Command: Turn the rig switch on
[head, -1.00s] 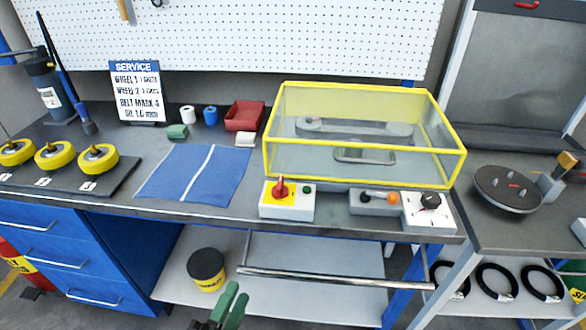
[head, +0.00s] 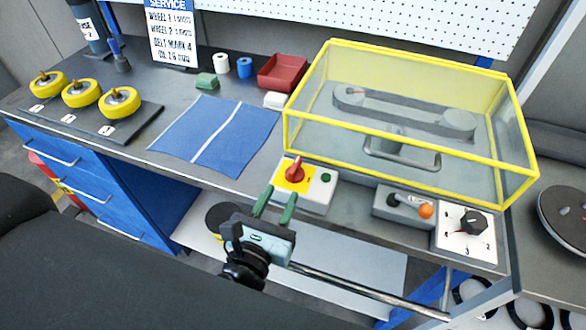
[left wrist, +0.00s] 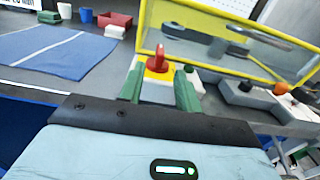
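The rig switch is a red rotary handle (head: 294,170) on a yellow plate, on a white box (head: 318,192) with a green button at the bench's front edge. In the left wrist view the red handle (left wrist: 158,58) stands upright between and beyond the green fingertips. My left gripper (head: 277,203) is open and empty, just in front of the switch box and apart from the handle. Its fingers also show in the left wrist view (left wrist: 158,85). My right gripper is not in view.
A yellow-framed clear guard (head: 410,140) covers a belt rig right behind the switch. A grey box with an orange knob (head: 426,211) and a white dial box (head: 467,232) stand to the right. A blue mat (head: 215,135) lies left. A metal rail (head: 350,287) runs below the bench edge.

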